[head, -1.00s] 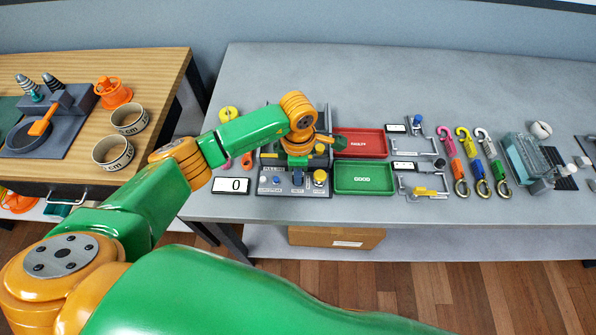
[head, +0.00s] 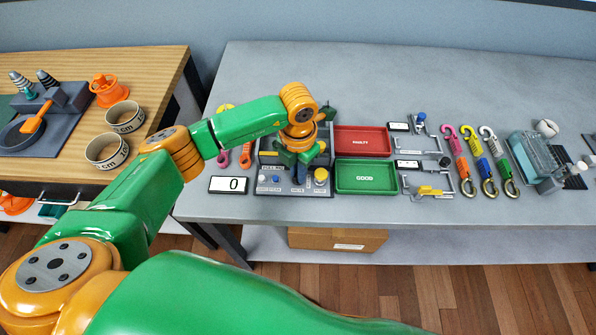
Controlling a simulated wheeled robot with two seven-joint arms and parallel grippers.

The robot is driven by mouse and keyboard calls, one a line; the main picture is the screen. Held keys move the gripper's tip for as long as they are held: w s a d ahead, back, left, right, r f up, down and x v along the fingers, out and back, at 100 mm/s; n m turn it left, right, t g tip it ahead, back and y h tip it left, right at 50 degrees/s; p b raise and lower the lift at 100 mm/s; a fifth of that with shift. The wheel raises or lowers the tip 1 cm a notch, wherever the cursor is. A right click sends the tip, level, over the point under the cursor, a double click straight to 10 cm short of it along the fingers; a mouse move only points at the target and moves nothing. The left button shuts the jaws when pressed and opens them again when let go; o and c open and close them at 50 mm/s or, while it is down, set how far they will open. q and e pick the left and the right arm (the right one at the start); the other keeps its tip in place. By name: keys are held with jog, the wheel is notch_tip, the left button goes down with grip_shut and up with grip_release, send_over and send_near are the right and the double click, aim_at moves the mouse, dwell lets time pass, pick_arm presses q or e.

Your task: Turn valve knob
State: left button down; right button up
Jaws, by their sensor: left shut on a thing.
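My left gripper (head: 299,160) hangs over the grey test fixture (head: 264,190) in the middle of the long table. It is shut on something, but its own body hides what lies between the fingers. The fixture's front panel has a blue knob (head: 276,180) at left and a yellow knob (head: 321,176) at right. A dark blue part (head: 299,176) shows just below the gripper. I cannot tell which part is the valve knob. My right gripper is not in view.
A display reading 0 (head: 229,185) lies left of the fixture. The red FAULTY tray (head: 361,155) and green GOOD tray (head: 343,190) stand close on its right. Latches and colored hook straps (head: 466,166) lie further right. The table's back strip is clear.

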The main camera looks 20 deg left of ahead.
pick_arm(q)
jog(key=n, duration=0.4)
jog(key=shift+b, duration=0.4)
jog(key=shift+n, duration=1.8)
jog(key=shift+r, duration=0.1)
jog(key=c, duration=0.9)
grip_release()
notch_tip(320, 180, up, 6)
jog(key=shift+r+b, duration=0.2)
jog(key=shift+b, duration=0.95)
jog(key=shift+r, duration=0.35)
